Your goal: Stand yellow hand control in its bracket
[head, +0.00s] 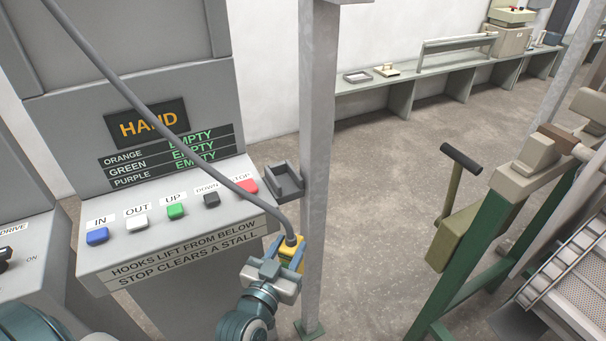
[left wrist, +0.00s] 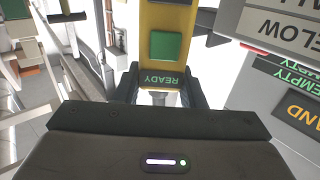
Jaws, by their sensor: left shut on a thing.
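The yellow hand control (head: 291,252) is held in my left gripper (head: 280,260), beside the grey post and below the bracket. A thick grey cable runs from its top up to the upper left. In the left wrist view the yellow hand control (left wrist: 172,20) shows a green button and a READY label, with a dark finger on either side of it. The bracket (head: 285,182) is a dark grey, open-topped holder fixed to the post; it looks empty. My right gripper is not in view.
The grey post (head: 318,150) stands close to the right of the held control. The console (head: 170,225) with a row of coloured buttons is on the left. A green frame (head: 480,235) with a black-handled lever stands at right. Floor between post and frame is clear.

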